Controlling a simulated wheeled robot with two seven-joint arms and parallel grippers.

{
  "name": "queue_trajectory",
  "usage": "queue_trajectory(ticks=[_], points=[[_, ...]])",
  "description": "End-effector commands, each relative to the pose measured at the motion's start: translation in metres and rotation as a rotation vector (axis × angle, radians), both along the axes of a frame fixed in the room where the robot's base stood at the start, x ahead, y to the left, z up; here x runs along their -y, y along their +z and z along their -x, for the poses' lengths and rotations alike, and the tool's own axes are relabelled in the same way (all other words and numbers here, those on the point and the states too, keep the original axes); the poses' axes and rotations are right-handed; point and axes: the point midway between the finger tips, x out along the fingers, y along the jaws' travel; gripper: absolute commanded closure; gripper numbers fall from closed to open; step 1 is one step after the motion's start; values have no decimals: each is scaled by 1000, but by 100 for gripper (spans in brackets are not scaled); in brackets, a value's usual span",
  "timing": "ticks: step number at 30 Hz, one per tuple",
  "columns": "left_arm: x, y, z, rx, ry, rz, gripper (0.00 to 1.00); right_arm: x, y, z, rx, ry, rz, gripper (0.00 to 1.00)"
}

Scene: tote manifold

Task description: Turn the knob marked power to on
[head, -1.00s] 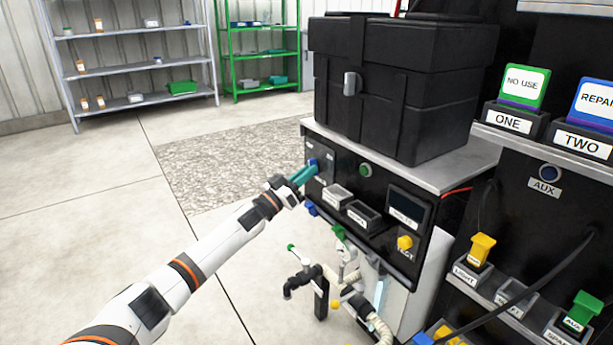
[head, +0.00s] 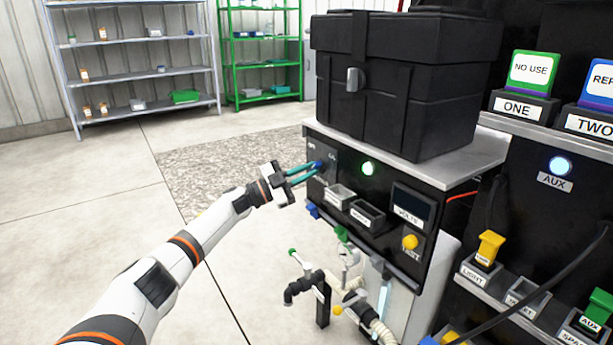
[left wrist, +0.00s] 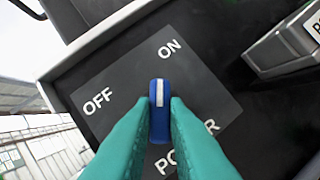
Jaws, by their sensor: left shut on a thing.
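The blue power knob (left wrist: 159,115) has a white stripe and sits on a dark plate (left wrist: 200,85) marked OFF, ON and POWER. In the left wrist view its stripe points up, close to the ON mark and away from OFF. In the head view the knob (head: 318,166) is at the upper left of the black panel. My left gripper (head: 312,168) has its teal fingers on either side of the knob, shut on it; they also show in the left wrist view (left wrist: 160,122). Part of the POWER label is hidden by a finger. My right gripper is not in view.
A black case (head: 400,90) stands on the cabinet. Open floor lies left.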

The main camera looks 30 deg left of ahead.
Motion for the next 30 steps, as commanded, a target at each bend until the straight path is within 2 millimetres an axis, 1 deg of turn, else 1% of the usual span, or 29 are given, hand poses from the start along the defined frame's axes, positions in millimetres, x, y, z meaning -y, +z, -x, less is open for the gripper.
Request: queue_trajectory(ticks=[3, 9, 25, 26, 27, 30], points=[[-1, -1, 0, 21, 1, -55, 100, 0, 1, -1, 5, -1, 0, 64], [-1, -1, 0, 44, 0, -111, 100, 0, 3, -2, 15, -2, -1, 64], [-1, 0, 0, 53, -1, -132, 100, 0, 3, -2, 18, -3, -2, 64], [-1, 0, 0, 53, -1, -132, 85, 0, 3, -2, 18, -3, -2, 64], [-1, 0, 0, 53, -1, -132, 78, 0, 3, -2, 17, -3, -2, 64], [-1, 0, 0, 53, 0, -131, 65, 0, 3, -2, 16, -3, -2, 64]])
